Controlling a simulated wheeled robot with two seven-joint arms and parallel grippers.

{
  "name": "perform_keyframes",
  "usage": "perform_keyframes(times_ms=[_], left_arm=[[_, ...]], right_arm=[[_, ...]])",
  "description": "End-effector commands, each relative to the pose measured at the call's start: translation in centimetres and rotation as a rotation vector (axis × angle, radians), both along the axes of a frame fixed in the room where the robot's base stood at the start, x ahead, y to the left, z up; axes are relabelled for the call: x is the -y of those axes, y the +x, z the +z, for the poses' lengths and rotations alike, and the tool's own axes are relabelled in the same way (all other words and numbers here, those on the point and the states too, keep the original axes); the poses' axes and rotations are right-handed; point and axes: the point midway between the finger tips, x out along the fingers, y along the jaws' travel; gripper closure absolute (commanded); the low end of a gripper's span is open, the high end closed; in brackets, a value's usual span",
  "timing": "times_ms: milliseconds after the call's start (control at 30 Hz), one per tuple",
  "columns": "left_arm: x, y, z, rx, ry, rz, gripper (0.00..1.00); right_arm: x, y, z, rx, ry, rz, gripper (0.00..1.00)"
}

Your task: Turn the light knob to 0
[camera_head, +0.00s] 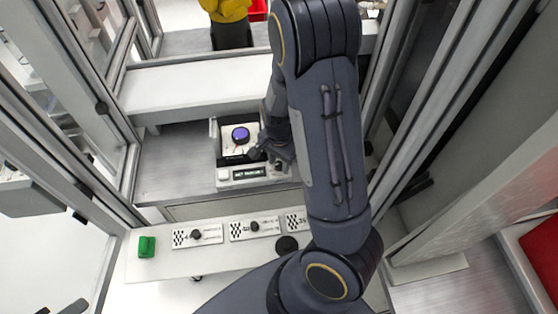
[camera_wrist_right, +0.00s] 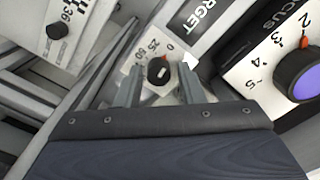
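A small black knob (camera_wrist_right: 158,72) with an orange-red pointer sits on a white dial plate (camera_wrist_right: 136,64) in the right wrist view. The plate reads 0, 25 and more figures. The pointer faces up, near the 0; I cannot tell if it is exactly on it. My right gripper (camera_wrist_right: 160,80) is open, its fingers on either side of the knob, with visible gaps. In the head view the right gripper (camera_head: 274,148) is at the right of the box with the purple knob and partly hidden by my arm. The small knob is hidden there. My left gripper is not in view.
A purple-topped focus knob (camera_head: 240,134) stands close by; it also shows in the right wrist view (camera_wrist_right: 300,75). A display (camera_head: 249,173) is on the box front. Nearer are panels with black knobs (camera_head: 196,234) and a green block (camera_head: 147,246). Frame posts (camera_head: 85,160) flank the space.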

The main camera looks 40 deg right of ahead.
Motion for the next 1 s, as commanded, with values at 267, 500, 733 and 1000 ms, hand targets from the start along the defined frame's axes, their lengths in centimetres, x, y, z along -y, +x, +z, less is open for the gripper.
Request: perform_keyframes(times_ms=[267,500,733,1000], left_arm=[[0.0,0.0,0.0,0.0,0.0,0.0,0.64],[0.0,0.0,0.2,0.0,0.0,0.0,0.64],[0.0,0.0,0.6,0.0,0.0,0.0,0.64],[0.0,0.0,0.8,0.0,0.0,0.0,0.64]], right_arm=[[0.0,-0.1,-0.1,-0.003,0.001,0.001,0.56],[-0.1,0.0,1.9,0.002,0.0,0.003,0.56],[-0.1,0.0,5.9,0.003,0.002,0.004,0.56],[0.0,-0.1,7.8,-0.001,0.001,0.002,0.56]])
